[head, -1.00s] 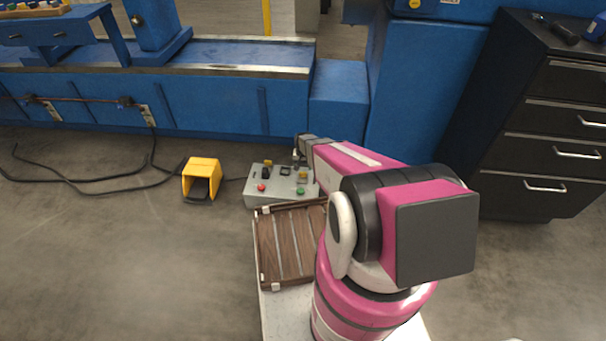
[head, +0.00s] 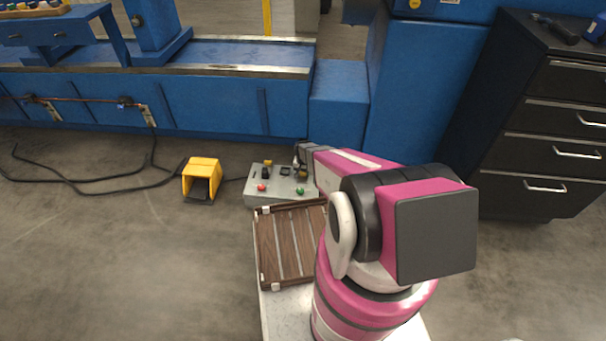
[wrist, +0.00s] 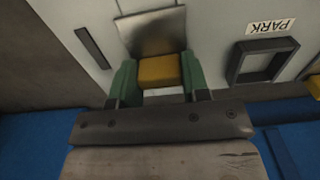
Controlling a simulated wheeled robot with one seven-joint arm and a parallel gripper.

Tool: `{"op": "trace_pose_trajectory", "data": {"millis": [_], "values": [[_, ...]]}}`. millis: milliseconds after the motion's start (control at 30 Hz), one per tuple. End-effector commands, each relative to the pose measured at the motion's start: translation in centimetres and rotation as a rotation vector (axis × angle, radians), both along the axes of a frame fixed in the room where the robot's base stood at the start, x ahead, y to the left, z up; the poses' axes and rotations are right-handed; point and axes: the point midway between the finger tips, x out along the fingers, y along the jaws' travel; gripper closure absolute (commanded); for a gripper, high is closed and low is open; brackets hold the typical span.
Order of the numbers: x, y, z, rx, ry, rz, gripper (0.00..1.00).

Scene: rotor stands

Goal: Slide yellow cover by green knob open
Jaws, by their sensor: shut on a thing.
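A grey control box (head: 250,199) stands on the floor in the middle of the head view. On its right side sits a yellow cover, small and mostly hidden by my gripper there. The green knob (head: 300,191) is just in front of it. In the wrist view the yellow cover (wrist: 159,71) is a small block at the edge of a bare metal plate (wrist: 152,31). My gripper (wrist: 160,77) has its green fingertips on either side of the block, shut on it. The green knob does not show in the wrist view.
A red knob (head: 262,187) and a second yellow piece (head: 268,162) are on the box's left part. A dark frame (wrist: 263,61) sits beside a PARK label (wrist: 270,27). A yellow foot-pedal housing (head: 202,173) stands left; a wooden slatted panel (head: 284,245) lies in front.

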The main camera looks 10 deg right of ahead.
Motion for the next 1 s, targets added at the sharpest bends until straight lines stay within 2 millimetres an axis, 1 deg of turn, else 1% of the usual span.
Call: {"op": "trace_pose_trajectory", "data": {"millis": [67,300,333,400,633,667,700,733,1000], "values": [[0.9,-0.2,-0.1,0.000,0.000,-0.001,1.00],[5.4,-1.6,-0.2,0.000,-0.001,-0.001,1.00],[5.8,-1.7,-0.1,0.000,0.000,-0.001,1.00],[6.2,-1.9,-0.1,0.000,0.000,0.000,1.00],[6.2,-2.0,0.0,-0.001,-0.005,0.001,1.00],[6.2,-2.0,0.0,-0.001,-0.006,0.001,0.54],[6.2,-2.0,0.0,-0.002,-0.005,0.000,0.41],[6.2,-2.0,0.0,-0.002,-0.005,0.000,0.32],[6.1,-1.9,0.0,-0.001,-0.002,0.000,0.32]]}}
